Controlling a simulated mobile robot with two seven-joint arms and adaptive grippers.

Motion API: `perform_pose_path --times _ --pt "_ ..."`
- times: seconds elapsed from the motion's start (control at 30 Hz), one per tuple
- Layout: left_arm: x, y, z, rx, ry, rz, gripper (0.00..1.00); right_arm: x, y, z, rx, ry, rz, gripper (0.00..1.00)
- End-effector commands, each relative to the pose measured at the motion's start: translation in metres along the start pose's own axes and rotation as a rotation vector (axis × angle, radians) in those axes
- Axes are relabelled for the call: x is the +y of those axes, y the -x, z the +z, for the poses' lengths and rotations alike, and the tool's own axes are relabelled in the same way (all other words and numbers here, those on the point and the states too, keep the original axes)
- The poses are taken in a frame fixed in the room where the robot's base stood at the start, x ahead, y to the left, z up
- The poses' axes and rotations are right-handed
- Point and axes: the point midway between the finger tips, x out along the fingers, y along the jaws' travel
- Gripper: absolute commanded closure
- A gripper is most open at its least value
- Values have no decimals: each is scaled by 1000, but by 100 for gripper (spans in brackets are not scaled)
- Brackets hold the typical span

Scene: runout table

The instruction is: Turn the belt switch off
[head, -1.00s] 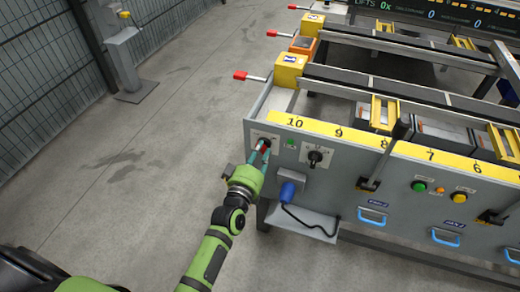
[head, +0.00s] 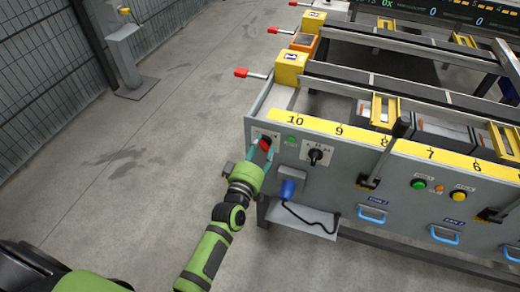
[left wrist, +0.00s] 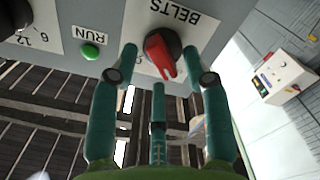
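The belt switch (head: 265,143) is a red knob on a dark round base at the left end of the grey panel. In the left wrist view the knob (left wrist: 160,57) sits under an upside-down BELTS label, its red handle slanting down and slightly right; the lettering by its lower side is mostly hidden. My left gripper (head: 261,153) is at the switch. In the left wrist view its teal fingers (left wrist: 160,62) are spread on both sides of the knob, with gaps visible, and a third finger is below. My right gripper is not in view.
A green RUN lamp (left wrist: 90,51) is beside the switch. A black rotary selector (head: 316,155) and a blue plug-like part (head: 288,190) are to its right. Red-tipped levers (head: 241,73) stick out at the table's end.

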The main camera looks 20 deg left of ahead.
Motion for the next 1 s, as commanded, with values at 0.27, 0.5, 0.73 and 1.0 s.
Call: perform_pose_path --times 0.27,0.5,0.73,1.0 --pt "-1 4 1 -3 -2 -2 52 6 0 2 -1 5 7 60" --pt "-2 40 2 -5 -3 -4 52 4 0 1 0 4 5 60" --pt "-1 88 1 -5 -2 -3 52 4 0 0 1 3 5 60" --pt "0 118 0 -2 -1 0 52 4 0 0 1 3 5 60"
